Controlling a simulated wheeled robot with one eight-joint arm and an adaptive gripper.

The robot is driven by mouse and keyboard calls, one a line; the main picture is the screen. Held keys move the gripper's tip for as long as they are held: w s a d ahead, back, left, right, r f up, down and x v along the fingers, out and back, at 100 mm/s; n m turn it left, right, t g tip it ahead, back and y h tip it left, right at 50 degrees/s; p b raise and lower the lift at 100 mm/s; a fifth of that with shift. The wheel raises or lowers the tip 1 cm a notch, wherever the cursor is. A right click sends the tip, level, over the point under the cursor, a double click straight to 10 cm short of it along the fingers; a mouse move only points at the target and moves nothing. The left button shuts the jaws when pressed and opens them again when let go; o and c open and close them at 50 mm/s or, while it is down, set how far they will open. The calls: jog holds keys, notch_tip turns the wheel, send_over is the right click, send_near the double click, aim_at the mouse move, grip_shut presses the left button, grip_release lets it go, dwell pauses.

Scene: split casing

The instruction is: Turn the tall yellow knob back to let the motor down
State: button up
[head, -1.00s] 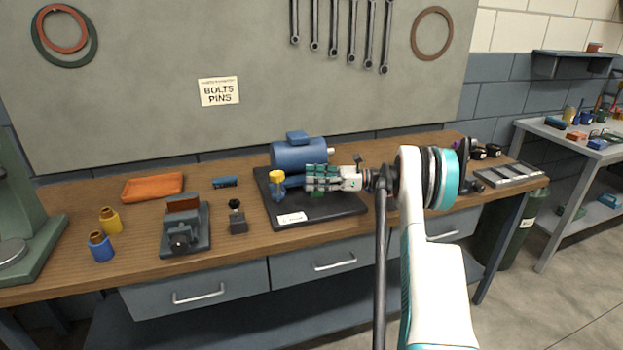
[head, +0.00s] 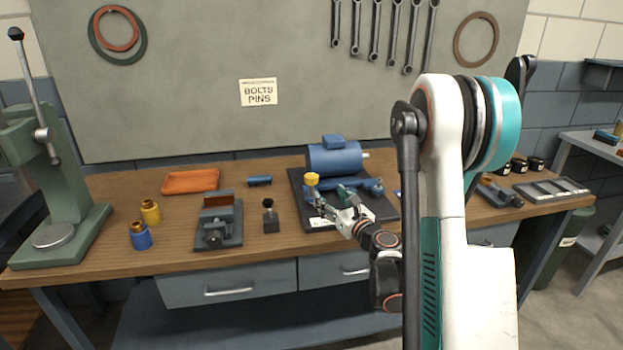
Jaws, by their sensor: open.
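The blue motor (head: 335,158) rests at the back of a dark base plate (head: 384,211) on the bench. The tall yellow knob (head: 312,180) stands at the plate's left side, with a blue part beneath it. My gripper (head: 326,203) is open, just below and to the right of the knob's yellow top, reaching in from the front right. Whether its fingers touch the knob or its stem I cannot tell. The gripper hides part of the plate and of a blue bar (head: 366,186) in front of the motor.
Left of the plate are a small dark block with a black knob (head: 270,216), a vise (head: 218,222), yellow (head: 150,211) and blue (head: 140,235) bottles, an orange tray (head: 191,181) and a green press (head: 62,220). Bare bench top lies between them.

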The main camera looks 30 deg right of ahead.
aim_at(315, 182)
jog(key=w+p, duration=0.1)
jog(key=w, duration=1.2)
jog(key=shift+w+d, duration=0.15)
jog(key=shift+w, duration=0.15)
jog(key=c, duration=1.1)
